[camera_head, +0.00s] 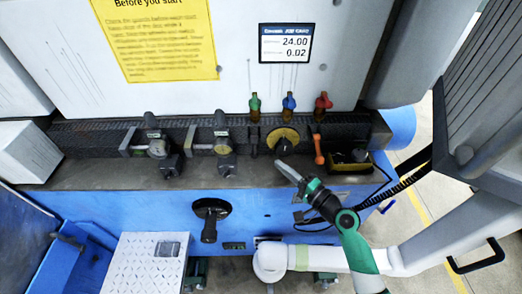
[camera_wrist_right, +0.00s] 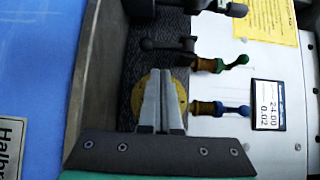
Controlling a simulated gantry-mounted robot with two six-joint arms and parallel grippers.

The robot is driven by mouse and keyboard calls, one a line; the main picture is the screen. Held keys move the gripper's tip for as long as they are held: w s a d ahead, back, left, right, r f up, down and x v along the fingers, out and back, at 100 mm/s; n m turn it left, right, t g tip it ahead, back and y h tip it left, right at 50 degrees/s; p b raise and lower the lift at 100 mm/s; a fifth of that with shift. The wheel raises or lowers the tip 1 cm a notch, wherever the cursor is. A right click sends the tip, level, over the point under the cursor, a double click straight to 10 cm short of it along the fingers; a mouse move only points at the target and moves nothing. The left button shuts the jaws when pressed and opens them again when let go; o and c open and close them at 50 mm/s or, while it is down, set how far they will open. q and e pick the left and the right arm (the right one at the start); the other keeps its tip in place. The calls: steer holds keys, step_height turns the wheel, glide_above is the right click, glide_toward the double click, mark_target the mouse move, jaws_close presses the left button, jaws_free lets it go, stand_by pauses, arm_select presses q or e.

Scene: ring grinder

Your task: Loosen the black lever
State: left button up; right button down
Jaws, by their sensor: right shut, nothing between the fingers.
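A small black lever (camera_head: 254,140) stands on the dark ledge of the blue machine, below the green-handled valve. It also shows in the right wrist view (camera_wrist_right: 168,45), beyond my fingertips. Just right of it in the head view is a round yellow disc (camera_head: 272,134) with a black handle (camera_head: 284,146) on its face. My right gripper (camera_head: 281,165) is shut and empty, its grey fingers pointing up-left just below the disc. In the right wrist view the shut fingers (camera_wrist_right: 162,73) cover the middle of the disc (camera_wrist_right: 180,92). My left gripper is not in view.
Green (camera_head: 255,103), blue (camera_head: 289,102) and red (camera_head: 323,101) valve handles stand behind the disc. An orange lever (camera_head: 318,149) and a yellow-edged tray (camera_head: 372,167) lie to the right. A black crank (camera_head: 209,226) sticks out of the blue front.

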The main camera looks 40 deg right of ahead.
mark_target(254, 148)
steer(key=w+b, duration=0.2)
steer(key=w, duration=0.8)
steer(key=shift+d, duration=0.1)
steer(key=shift+s, duration=0.1)
